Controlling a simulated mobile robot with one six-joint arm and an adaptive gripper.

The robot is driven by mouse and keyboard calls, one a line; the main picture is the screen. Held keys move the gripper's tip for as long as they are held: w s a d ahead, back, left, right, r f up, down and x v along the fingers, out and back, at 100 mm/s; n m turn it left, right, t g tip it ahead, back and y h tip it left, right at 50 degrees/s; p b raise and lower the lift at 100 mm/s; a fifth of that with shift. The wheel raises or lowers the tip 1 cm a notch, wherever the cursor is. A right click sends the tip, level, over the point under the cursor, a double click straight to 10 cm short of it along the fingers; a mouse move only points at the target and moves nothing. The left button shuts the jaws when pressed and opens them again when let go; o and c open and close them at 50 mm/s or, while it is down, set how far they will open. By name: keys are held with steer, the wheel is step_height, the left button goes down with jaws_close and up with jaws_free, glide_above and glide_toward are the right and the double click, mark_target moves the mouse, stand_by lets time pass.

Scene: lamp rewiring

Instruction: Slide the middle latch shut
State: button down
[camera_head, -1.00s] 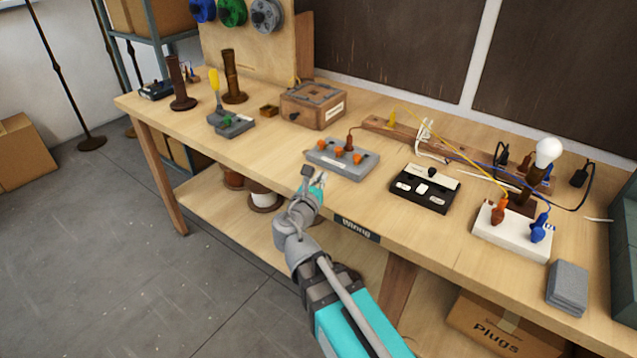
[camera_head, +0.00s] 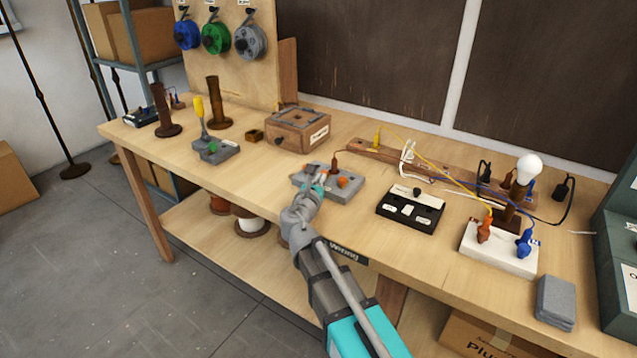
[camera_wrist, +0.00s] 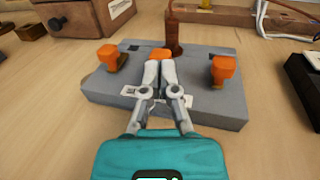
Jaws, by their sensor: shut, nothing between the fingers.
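A grey block (camera_head: 347,193) with several orange latches lies on the workbench; it also fills the middle of the wrist view (camera_wrist: 215,102). In the wrist view the left latch (camera_wrist: 110,58) and right latch (camera_wrist: 223,69) stand clear at either side. The middle latch (camera_wrist: 159,54) shows just beyond my fingertips, partly hidden by them. My gripper (camera_wrist: 159,68) is shut and empty, its tips over the block close to the middle latch; I cannot tell if they touch. A brown plug (camera_wrist: 173,30) stands upright at the block's back. In the head view my gripper (camera_head: 317,180) covers part of the block.
A black switch box (camera_head: 408,211) is right of the block, and a wooden box (camera_head: 297,130) stands behind it to the left. A white socket strip (camera_head: 497,250) with plugs and a lamp bulb (camera_head: 529,166) are further right. Bare tabletop lies left of the block.

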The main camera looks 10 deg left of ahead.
steer(key=shift+w+d, duration=0.4)
steer(key=shift+w, duration=0.45)
steer(key=shift+s, duration=0.5)
steer(key=s, duration=0.4)
steer(key=s+a, duration=0.1)
steer(key=s, duration=0.3)
steer(key=s+a, duration=0.1)
steer(key=s, duration=0.4)
steer(key=shift+s, duration=0.15)
